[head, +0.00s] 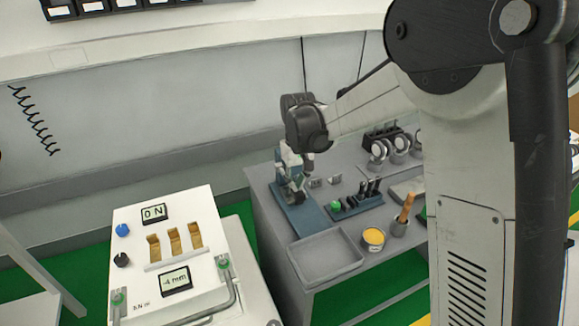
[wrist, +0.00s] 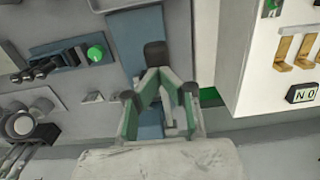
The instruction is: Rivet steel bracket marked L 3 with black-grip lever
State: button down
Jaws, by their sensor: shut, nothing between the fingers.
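My gripper (head: 308,168) is shut and empty, pointing down at the blue press (head: 290,172) on the grey bench. In the wrist view my gripper (wrist: 157,76) is over the blue base plate (wrist: 148,25), with a black rounded piece at its tips. I cannot tell whether that piece is the lever's black grip or part of my fingers. Small steel brackets, one left (head: 315,182) and one right (head: 335,179), lie on the bench right of the press. One bracket (wrist: 92,97) shows in the wrist view. Their markings are too small to read.
A blue tool rack (head: 355,207) with a green knob stands right of the base plate. An empty grey tray (head: 326,258), a yellow-filled tin (head: 373,238) and a cup with a wooden handle (head: 400,226) are at the front. A white gauge panel (head: 205,262) stands left.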

dwell(0.3)
jog(key=shift+s+f+b, duration=0.1)
jog(key=shift+f+b, duration=0.4)
jog(key=shift+f, duration=0.15)
jog(key=shift+r, duration=0.2)
jog(key=shift+r+p, duration=1.3)
jog(key=shift+r, duration=1.15)
notch_tip(320, 180, up, 8)
jog(key=p, duration=0.3)
jog(key=shift+p, duration=0.4)
jog(key=shift+d, duration=0.1)
